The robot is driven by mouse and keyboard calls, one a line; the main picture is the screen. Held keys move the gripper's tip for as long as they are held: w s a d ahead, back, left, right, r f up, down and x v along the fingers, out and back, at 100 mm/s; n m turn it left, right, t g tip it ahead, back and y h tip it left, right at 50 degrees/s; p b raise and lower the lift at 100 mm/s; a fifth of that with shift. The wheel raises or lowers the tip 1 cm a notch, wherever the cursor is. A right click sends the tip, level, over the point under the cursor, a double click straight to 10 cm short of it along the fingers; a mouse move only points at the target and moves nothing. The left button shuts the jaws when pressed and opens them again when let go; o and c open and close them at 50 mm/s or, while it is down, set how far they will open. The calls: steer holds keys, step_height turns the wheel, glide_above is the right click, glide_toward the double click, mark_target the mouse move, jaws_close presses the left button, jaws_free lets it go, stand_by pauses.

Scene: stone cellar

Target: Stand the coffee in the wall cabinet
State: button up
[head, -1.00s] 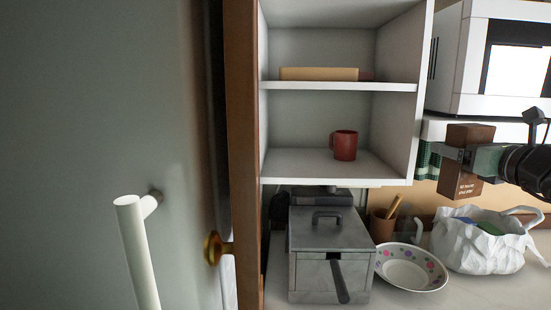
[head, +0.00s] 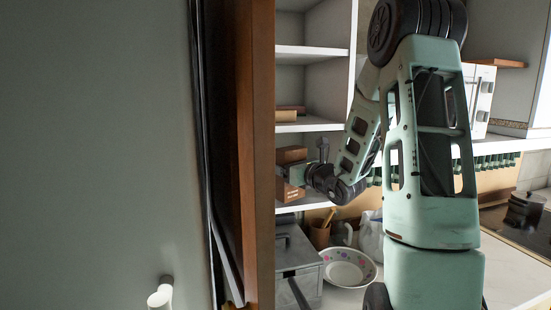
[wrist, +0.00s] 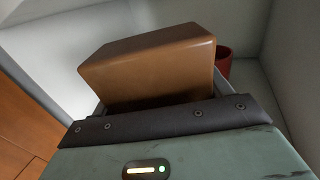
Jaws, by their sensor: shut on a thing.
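The coffee is a brown box (head: 289,190), held in my gripper (head: 297,174) at the level of the lower compartment of the white wall cabinet (head: 312,53). In the wrist view the coffee box (wrist: 150,65) sits in the jaws with white cabinet walls around it. A red mug (wrist: 223,62) shows partly behind its right side. The head view does not show the mug, and I cannot tell whether the box touches the cabinet floor.
A tan flat item (head: 287,115) lies on the shelf above. A brown wooden panel (head: 262,150) stands close on the left. Below are a grey metal box (head: 290,250), a patterned bowl (head: 348,268) and a brown pot (head: 319,235).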

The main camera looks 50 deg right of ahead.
steer(key=w+p, duration=0.1)
steer(key=w+f+p, duration=0.1)
steer(key=w, duration=0.1)
steer(key=w+d+p, duration=0.1)
steer(key=w, duration=0.1)
steer(key=shift+f, duration=0.25)
steer(key=shift+f+b, duration=0.2)
steer(key=shift+b, duration=0.1)
steer(key=o, duration=1.2)
steer(key=shift+o, duration=0.2)
steer(key=shift+r, duration=0.15)
